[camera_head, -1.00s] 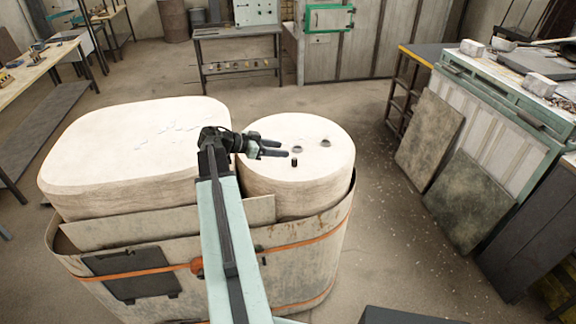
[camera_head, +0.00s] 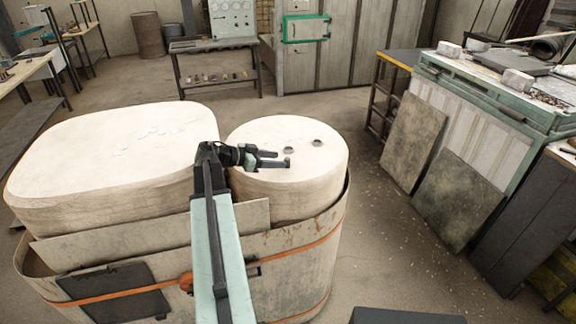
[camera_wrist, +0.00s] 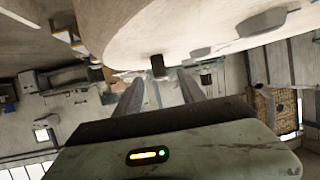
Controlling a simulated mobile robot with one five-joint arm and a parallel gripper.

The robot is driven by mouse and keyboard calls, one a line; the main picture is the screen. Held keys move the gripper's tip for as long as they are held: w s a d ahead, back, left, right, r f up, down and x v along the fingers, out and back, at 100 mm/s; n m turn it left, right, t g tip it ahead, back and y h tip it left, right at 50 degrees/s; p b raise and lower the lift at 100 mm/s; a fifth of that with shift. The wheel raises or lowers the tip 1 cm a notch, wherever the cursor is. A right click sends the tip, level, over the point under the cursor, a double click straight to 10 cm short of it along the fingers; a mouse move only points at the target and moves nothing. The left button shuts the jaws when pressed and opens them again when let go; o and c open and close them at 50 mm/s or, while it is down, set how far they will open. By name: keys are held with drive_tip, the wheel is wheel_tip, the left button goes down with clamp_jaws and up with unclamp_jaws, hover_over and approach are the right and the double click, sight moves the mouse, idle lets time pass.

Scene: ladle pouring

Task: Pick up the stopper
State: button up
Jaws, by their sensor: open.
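The stopper (camera_wrist: 158,66) is a small dark cylinder standing on the pale top of the round block. In the wrist view, which is upside down, it shows near the fingertips, in line with the gap between the two fingers. My gripper (camera_head: 279,159) is open and low over the round block's top. In the head view the stopper (camera_head: 288,163) is a dark spot at the fingertips, partly merged with the nearer finger. I cannot tell if the fingers touch it.
The round pale block (camera_head: 330,150) has two dark holes (camera_head: 316,143) just behind and right of my gripper. A larger pale block (camera_head: 80,150) stands to the left. Both sit in a worn metal shell (camera_head: 300,250). A cluttered bench (camera_head: 470,80) stands at right, with open floor between.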

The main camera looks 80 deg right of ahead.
drive_tip(key=b+x, duration=0.1)
drive_tip(key=x, duration=0.3)
drive_tip(key=shift+w+a, duration=0.1)
clamp_jaws()
drive_tip(key=shift+r, duration=0.15)
